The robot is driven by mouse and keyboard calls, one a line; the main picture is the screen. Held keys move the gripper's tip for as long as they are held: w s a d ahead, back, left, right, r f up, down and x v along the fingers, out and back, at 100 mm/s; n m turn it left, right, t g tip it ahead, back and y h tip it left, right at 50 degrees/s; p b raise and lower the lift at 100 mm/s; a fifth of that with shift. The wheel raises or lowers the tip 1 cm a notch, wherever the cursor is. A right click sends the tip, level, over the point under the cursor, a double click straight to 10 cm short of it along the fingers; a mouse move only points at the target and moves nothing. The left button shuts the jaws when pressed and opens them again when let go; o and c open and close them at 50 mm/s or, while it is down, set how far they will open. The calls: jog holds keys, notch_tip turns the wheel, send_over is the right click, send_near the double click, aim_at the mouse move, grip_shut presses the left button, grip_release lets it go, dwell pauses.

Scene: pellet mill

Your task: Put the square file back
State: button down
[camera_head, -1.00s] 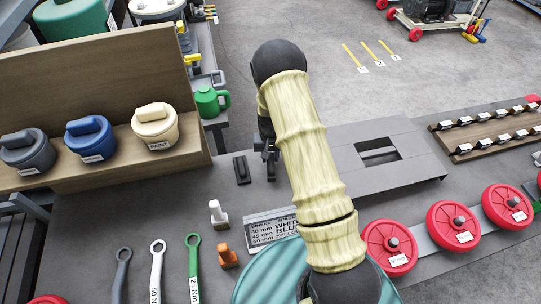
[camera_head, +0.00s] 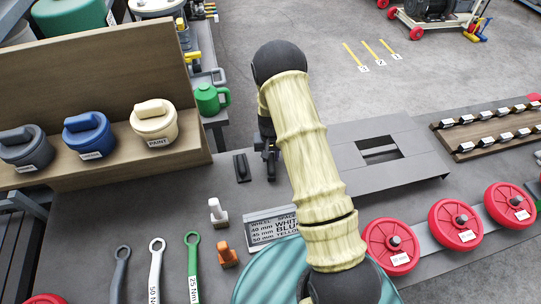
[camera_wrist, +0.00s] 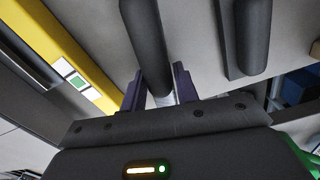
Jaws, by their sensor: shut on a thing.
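My gripper (camera_wrist: 160,88) is shut on a dark rounded handle (camera_wrist: 148,40) in the wrist view, with a short pale metal part (camera_wrist: 166,98) showing between the purple fingers. This looks like the file; its full shape and cross-section are hidden. In the head view my gripper (camera_head: 268,165) is low over the grey bench (camera_head: 335,205), behind the pale arm cover. A dark block-like piece (camera_head: 242,168) lies on the bench just left of it. A similar dark rounded piece on a flat base (camera_wrist: 246,38) shows right of the held handle in the wrist view.
A white-topped piece (camera_head: 217,211) and an orange one (camera_head: 226,253) stand near a lettered sign (camera_head: 272,227). Wrenches (camera_head: 156,270) lie front left. Lidded pots (camera_head: 154,125) line a wooden shelf at left. Red wheels (camera_head: 456,224) stand at right. A raised plate has a rectangular opening (camera_head: 379,150).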

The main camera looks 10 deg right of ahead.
jog(key=shift+f, duration=0.1)
jog(key=shift+f+b, duration=0.55)
jog(key=shift+f, duration=0.15)
dwell(0.4)
grip_release()
dwell(0.4)
dwell(0.4)
jog(key=shift+r+p, duration=2.7)
jog(key=shift+r, duration=1.85)
